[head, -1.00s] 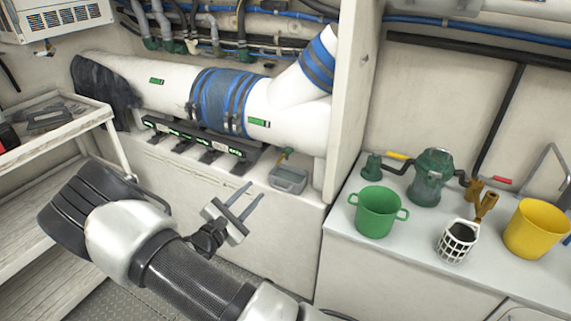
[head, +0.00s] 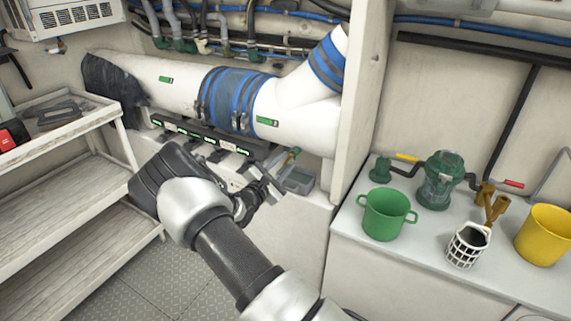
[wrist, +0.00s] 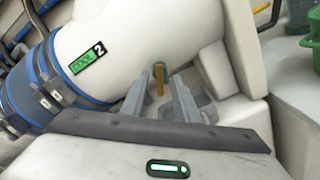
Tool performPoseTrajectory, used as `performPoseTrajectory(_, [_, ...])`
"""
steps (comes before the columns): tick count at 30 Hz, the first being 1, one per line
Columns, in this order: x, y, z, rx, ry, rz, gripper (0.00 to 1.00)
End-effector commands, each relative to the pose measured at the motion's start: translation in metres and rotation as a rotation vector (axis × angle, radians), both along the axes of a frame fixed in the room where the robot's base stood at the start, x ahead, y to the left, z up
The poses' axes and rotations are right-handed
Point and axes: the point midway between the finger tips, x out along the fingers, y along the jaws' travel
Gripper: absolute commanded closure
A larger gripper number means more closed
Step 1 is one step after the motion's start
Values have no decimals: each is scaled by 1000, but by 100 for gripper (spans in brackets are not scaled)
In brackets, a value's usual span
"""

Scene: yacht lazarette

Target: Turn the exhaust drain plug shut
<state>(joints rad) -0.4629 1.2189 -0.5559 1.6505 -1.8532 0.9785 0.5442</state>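The exhaust drain plug (wrist: 160,77) shows a brass-yellow handle with a little green at its top, under the white exhaust pipe by the green label marked 2. In the head view the plug (head: 291,155) stands just above the grey tray. My gripper (head: 278,172) reaches toward it from the lower left. In the wrist view the two fingers of my gripper (wrist: 158,92) are apart, with the handle in the gap between them. The handle seems to lie beyond the fingertips; I see no contact. The plug's lower part is hidden.
The grey tray (head: 297,180) sits on the ledge, partly behind my gripper. A white upright panel (head: 356,110) stands right of the pipe (head: 300,128). Left of the tray runs a dark rail with green labels (head: 205,136). A green pot (head: 386,222) stands on the right counter.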

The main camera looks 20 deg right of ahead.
Motion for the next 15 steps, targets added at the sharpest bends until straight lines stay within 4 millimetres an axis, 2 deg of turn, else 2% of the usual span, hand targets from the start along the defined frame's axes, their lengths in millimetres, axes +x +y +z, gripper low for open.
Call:
performPoseTrajectory(11, [5,-6,0,1,0,1,72])
performPoseTrajectory(15, [5,-6,0,1,0,1,92])
